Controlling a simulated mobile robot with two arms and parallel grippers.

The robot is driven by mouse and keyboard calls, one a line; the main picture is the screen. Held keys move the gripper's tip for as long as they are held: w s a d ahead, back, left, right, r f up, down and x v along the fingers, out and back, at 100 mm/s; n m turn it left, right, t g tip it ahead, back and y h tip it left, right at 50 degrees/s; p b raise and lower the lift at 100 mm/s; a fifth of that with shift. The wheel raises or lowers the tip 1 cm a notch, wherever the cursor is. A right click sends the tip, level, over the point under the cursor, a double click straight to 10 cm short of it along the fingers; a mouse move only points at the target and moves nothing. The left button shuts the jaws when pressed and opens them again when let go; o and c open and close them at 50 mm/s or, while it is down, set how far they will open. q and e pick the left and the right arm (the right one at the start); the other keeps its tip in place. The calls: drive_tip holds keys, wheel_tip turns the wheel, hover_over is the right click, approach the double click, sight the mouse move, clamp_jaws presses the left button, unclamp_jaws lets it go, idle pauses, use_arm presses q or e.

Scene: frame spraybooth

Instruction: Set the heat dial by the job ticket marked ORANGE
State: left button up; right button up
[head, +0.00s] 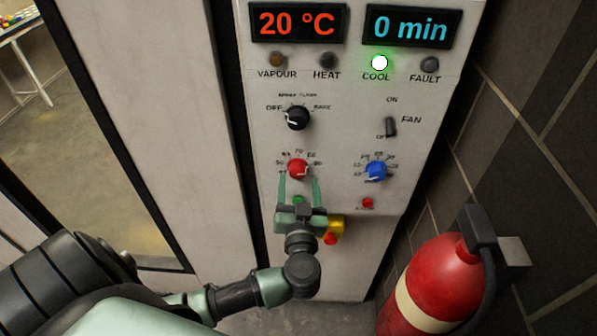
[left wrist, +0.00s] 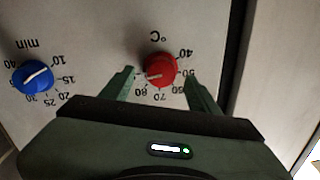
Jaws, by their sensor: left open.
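The red heat dial (head: 298,169), marked °C, sits on the pale control panel (head: 345,225). It also shows in the left wrist view (left wrist: 161,69), where the picture is upside down. Its white pointer line is turned toward the high end, around or past the 80 mark; I cannot read it exactly. My left gripper (head: 299,181) is open, with one fingertip on each side of the dial; a gap shows on both sides in the left wrist view (left wrist: 159,77). No job ticket is in view. My right gripper is not in view.
Displays read 20 °C (head: 297,23) and 0 min (head: 411,27); the COOL lamp (head: 379,63) glows. A black selector (head: 297,117), fan switch (head: 390,127) and blue min dial (head: 375,170) surround the red dial. A fire extinguisher (head: 430,285) stands lower right by the brick wall.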

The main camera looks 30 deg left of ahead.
sight(298, 170)
use_arm(q)
drive_tip(key=shift+x, duration=1.45)
clamp_jaws()
